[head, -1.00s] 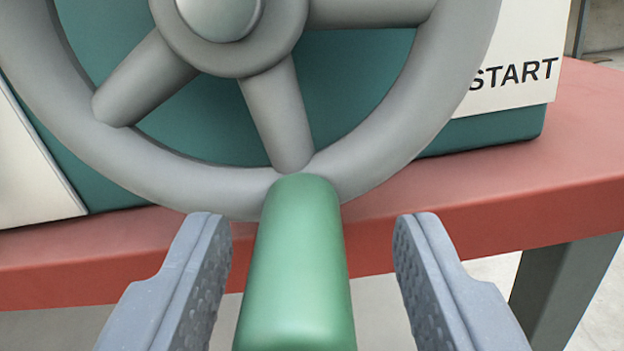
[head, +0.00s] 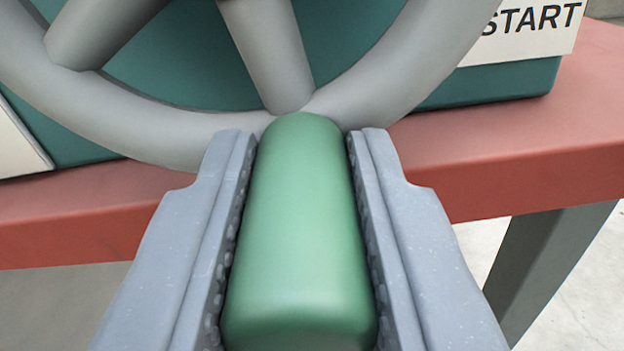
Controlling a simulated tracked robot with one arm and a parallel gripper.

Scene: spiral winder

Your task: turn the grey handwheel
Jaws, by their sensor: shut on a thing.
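The grey handwheel (head: 168,131) fills the upper part of the head view, with its rim and two lower spokes showing. Its hub is out of view above. A green handle (head: 298,230) sticks out from the bottom of the rim toward me, just under a spoke. My gripper (head: 303,145) is shut on the green handle, with one grey finger along each side of it. The fingertips reach close to the rim; whether they touch it I cannot tell.
A dark green housing (head: 340,40) stands behind the wheel on a red table (head: 520,150). A white plate reading START (head: 530,32) is at the upper right. A grey table leg (head: 545,262) stands at the lower right, with pale floor around it.

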